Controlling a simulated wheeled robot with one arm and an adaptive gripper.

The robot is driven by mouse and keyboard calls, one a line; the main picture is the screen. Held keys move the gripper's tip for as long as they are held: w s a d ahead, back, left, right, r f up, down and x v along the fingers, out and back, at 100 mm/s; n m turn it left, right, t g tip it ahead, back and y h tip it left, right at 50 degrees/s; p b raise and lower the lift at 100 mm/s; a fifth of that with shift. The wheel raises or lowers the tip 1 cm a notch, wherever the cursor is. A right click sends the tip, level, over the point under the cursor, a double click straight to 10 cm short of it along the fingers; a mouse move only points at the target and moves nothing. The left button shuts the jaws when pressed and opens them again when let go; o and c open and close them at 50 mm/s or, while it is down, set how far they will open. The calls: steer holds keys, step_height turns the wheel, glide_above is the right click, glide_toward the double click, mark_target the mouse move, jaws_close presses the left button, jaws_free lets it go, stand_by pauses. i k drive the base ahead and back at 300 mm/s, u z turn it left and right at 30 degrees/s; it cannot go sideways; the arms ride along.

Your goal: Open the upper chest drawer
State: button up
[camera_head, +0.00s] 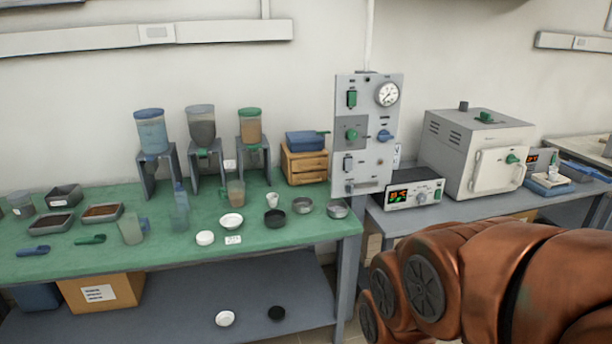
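A small wooden box (305,166) with horizontal front boards stands at the back right of the green-topped bench. It may be the chest, but at this size I cannot make out separate drawers or handles. A blue container (304,141) with a green part at its right sits on top of it. No opened drawer shows. My copper-coloured arm fills the lower right, in front of the right bench. My gripper is outside the view.
The green bench (275,252) carries dispensers (202,127), bowls (231,221), trays (103,212) and scoops (90,239). A grey control panel (368,160) stands right of the box. A furnace (478,150) and a display unit (409,192) stand on the right bench.

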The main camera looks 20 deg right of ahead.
mark_target(316, 163)
steer(key=u, duration=0.7)
steer(key=i, duration=1.15)
steer(key=z, duration=0.05)
